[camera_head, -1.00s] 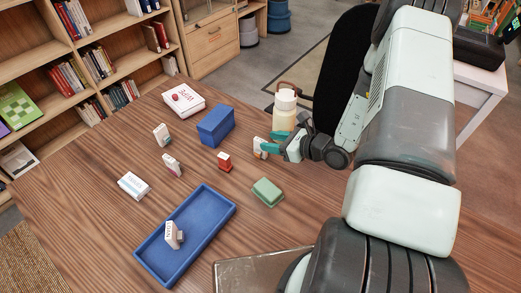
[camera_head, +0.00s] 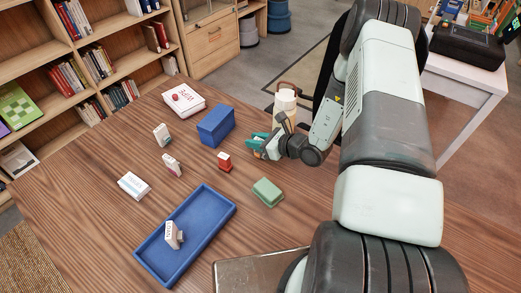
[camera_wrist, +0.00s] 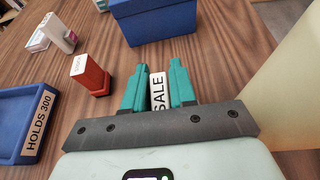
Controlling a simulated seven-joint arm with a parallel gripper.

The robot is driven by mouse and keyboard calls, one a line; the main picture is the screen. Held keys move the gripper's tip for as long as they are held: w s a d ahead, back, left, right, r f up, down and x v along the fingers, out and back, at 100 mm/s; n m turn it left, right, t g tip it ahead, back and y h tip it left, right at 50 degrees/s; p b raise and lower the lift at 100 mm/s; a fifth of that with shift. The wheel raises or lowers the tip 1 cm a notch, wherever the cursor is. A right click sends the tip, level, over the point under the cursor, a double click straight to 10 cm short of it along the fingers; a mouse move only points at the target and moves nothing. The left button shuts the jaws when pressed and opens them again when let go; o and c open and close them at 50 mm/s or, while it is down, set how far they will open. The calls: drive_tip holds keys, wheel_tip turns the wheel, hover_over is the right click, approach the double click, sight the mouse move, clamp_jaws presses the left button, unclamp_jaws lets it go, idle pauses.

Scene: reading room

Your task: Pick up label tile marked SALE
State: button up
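The label tile marked SALE (camera_wrist: 158,92) is white with black letters and stands between my two teal fingers in the wrist view. My gripper (camera_wrist: 157,67) is around the tile, with a finger on either side and what look like narrow gaps. In the head view my gripper (camera_head: 257,146) is over the table right of the red block and hides most of the tile. I see no clear contact between fingers and tile.
A blue tray (camera_head: 222,207) holds a white tile.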

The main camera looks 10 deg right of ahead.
clamp_jaws()
